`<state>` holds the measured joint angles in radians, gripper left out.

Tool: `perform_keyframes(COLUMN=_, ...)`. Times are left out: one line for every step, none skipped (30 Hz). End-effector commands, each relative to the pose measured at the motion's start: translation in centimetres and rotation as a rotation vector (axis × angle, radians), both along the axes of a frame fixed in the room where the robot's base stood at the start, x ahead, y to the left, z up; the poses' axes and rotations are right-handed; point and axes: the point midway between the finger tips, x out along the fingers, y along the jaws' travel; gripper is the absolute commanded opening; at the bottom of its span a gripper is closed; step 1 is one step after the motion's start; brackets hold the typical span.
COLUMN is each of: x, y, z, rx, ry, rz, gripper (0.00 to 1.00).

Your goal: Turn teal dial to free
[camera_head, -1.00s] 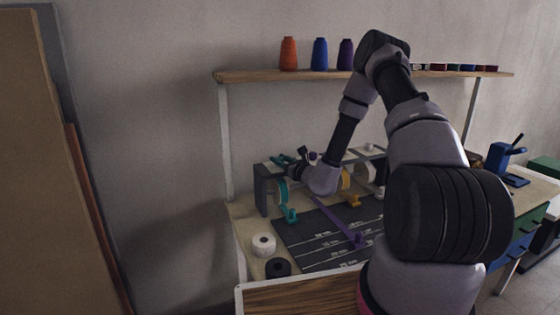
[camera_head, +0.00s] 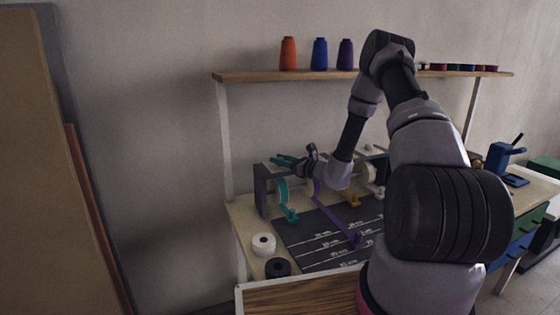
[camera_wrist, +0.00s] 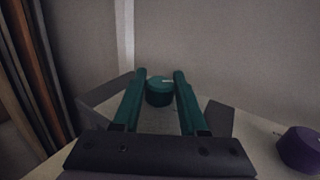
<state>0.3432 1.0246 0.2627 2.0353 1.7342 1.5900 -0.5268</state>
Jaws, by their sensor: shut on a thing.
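The teal dial (camera_wrist: 159,93) is a short round knob with a small pale mark on its top. It sits between the teal fingers of my gripper (camera_wrist: 160,88) in the wrist view, and the jaws are shut on it from two sides. In the head view my gripper (camera_head: 284,160) is at the left end of the dark ribbon rack (camera_head: 261,190), above the teal ribbon reel (camera_head: 282,190). The dial cannot be made out clearly there. I cannot read its setting.
A purple dial (camera_wrist: 300,149) stands to the right in the wrist view. A purple ribbon (camera_head: 338,220) runs across the dark marked mat (camera_head: 300,238). A white roll (camera_head: 263,244) and a black roll (camera_head: 277,267) lie at the front left. A shelf (camera_head: 290,76) with thread cones is above.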

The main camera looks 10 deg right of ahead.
Motion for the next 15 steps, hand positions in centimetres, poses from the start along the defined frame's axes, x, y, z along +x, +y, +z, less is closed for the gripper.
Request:
perform_keyframes(x=0.01, y=-0.04, z=0.00, rx=0.001, ry=0.001, rz=-0.001, gripper=0.00)
perform_keyframes(x=0.01, y=-0.04, z=0.00, rx=0.001, ry=0.001, rz=-0.001, gripper=0.46)
perform_keyframes(x=0.01, y=-0.04, z=0.00, rx=0.001, ry=0.001, rz=-0.001, gripper=0.61)
perform_keyframes(x=0.01, y=-0.04, z=0.00, rx=0.001, ry=0.001, rz=-0.001, gripper=0.72)
perform_keyframes(x=0.01, y=-0.04, z=0.01, rx=0.001, ry=0.001, rz=-0.001, gripper=0.72)
perform_keyframes(x=0.01, y=-0.03, z=0.00, rx=0.001, ry=0.001, rz=-0.001, gripper=0.72)
perform_keyframes(x=0.01, y=-0.03, z=0.01, rx=0.000, ry=0.000, rz=-0.001, gripper=0.72)
perform_keyframes(x=0.01, y=-0.02, z=0.01, rx=0.000, ry=0.000, rz=-0.001, gripper=0.72)
perform_keyframes(x=0.01, y=-0.01, z=0.01, rx=0.000, ry=0.000, rz=-0.001, gripper=0.72)
perform_keyframes(x=0.01, y=-0.01, z=0.01, rx=0.000, ry=0.000, rz=-0.001, gripper=0.72)
perform_keyframes(x=0.01, y=-0.01, z=0.01, rx=0.001, ry=-0.001, rz=-0.001, gripper=0.72)
perform_keyframes(x=0.00, y=-0.01, z=0.01, rx=0.000, ry=0.000, rz=-0.001, gripper=0.72)
perform_keyframes(x=-0.02, y=-0.04, z=0.01, rx=0.000, ry=0.000, rz=-0.001, gripper=0.72)
perform_keyframes(x=-0.07, y=-0.10, z=0.01, rx=0.000, ry=0.000, rz=-0.001, gripper=0.72)
perform_keyframes(x=-0.21, y=-0.25, z=0.00, rx=0.000, ry=0.000, rz=-0.002, gripper=0.72)
